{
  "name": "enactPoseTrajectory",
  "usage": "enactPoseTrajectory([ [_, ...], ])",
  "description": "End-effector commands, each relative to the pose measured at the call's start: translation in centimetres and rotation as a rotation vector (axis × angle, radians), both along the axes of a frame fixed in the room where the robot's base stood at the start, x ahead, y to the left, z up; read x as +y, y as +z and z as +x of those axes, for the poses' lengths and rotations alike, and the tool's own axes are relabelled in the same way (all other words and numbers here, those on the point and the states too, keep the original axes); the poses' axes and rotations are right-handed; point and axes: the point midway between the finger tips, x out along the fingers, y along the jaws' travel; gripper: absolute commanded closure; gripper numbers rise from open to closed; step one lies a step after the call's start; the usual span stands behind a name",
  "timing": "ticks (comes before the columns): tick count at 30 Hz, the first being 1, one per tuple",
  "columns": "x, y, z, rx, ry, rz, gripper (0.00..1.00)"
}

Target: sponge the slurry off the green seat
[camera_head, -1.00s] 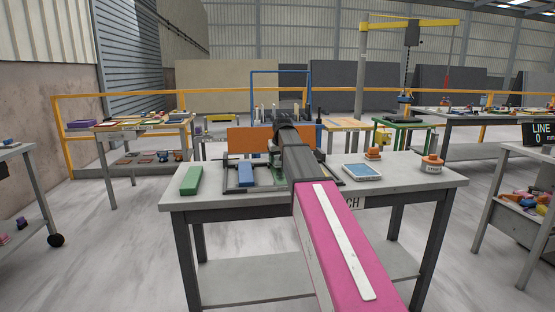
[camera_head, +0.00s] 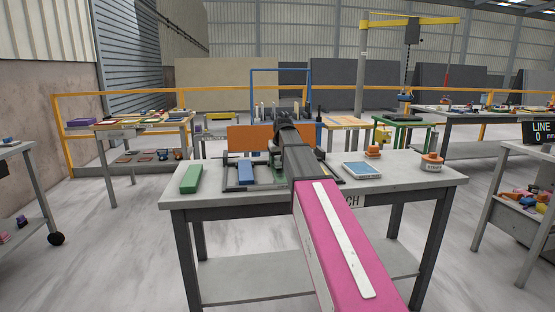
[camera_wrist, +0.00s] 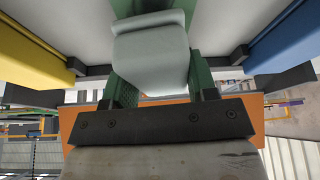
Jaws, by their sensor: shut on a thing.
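My gripper (camera_wrist: 160,90) is shut on a pale grey block (camera_wrist: 152,58), which looks like the sponge. No slurry can be made out. In the head view the green seat (camera_head: 264,180) shows as a small strip in the dark frame on the bench, partly hidden by my arm.
A blue block (camera_head: 245,173) lies left of the seat; it shows at right in the wrist view (camera_wrist: 285,38). A yellow block (camera_wrist: 30,50) is opposite. An orange panel (camera_head: 242,139) stands behind. The bench (camera_head: 210,200) also holds a green block (camera_head: 191,179) and a tablet (camera_head: 361,170).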

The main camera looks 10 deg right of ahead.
Motion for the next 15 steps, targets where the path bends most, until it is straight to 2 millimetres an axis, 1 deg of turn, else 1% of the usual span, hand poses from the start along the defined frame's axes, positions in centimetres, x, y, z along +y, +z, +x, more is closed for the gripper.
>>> enactPoseTrajectory([
  [1, 0.0, 0.0, -0.6, 0.000, 0.000, 0.000, 0.66],
  [6, 0.0, 0.1, -1.9, 0.000, 0.000, 0.000, 0.66],
  [15, 0.0, 0.1, -2.8, 0.000, 0.000, 0.000, 0.66],
])
